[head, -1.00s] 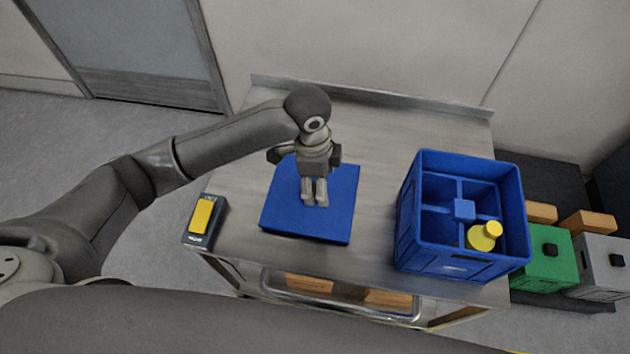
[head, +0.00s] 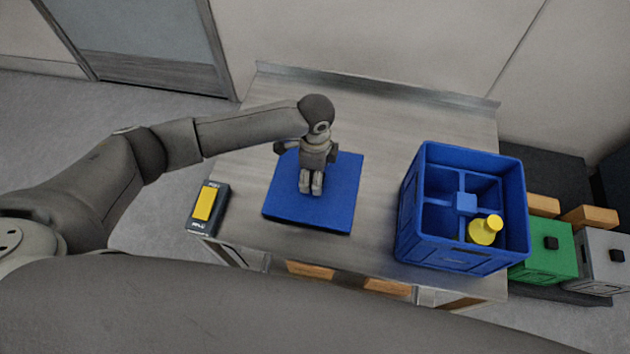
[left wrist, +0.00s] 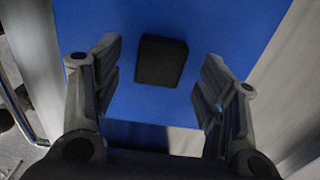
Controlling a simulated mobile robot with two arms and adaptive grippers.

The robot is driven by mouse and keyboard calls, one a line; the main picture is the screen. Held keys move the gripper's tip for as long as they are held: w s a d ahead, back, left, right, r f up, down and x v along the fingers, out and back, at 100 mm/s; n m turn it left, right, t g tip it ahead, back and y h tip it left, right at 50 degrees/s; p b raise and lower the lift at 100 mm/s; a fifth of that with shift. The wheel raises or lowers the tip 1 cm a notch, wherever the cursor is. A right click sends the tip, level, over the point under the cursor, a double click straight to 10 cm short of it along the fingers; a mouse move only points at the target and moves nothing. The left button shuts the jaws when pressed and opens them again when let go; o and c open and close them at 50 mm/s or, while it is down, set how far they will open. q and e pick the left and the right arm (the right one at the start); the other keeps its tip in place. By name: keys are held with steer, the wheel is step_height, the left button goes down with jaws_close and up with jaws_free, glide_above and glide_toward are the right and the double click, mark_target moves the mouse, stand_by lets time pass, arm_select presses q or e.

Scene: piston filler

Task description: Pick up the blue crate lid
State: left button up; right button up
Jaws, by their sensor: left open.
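The blue crate lid (head: 335,195) lies flat on the metal table, left of the blue crate (head: 410,225). My left gripper (head: 311,190) points down over the lid in the head view. In the left wrist view the lid (left wrist: 215,25) fills most of the picture, with a black block-like handle (left wrist: 161,61) on it. My open left gripper (left wrist: 160,90) has one finger on each side of the handle, apart from it. The gap in height between fingertips and lid is hard to tell. In the head view the gripper hides the handle. My right gripper is not in view.
The open crate has compartments and holds a yellow-capped item (head: 484,231). A dark box with a yellow panel (head: 204,204) sits at the table's left edge. A green box (head: 545,252) and a grey box (head: 600,262) stand right of the table (head: 380,130).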

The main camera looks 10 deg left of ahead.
arm_select(q)
steer(key=shift+f, duration=0.75)
steer(key=shift+r, duration=0.1)
steer(key=c, duration=1.2)
steer(key=shift+c, duration=0.2)
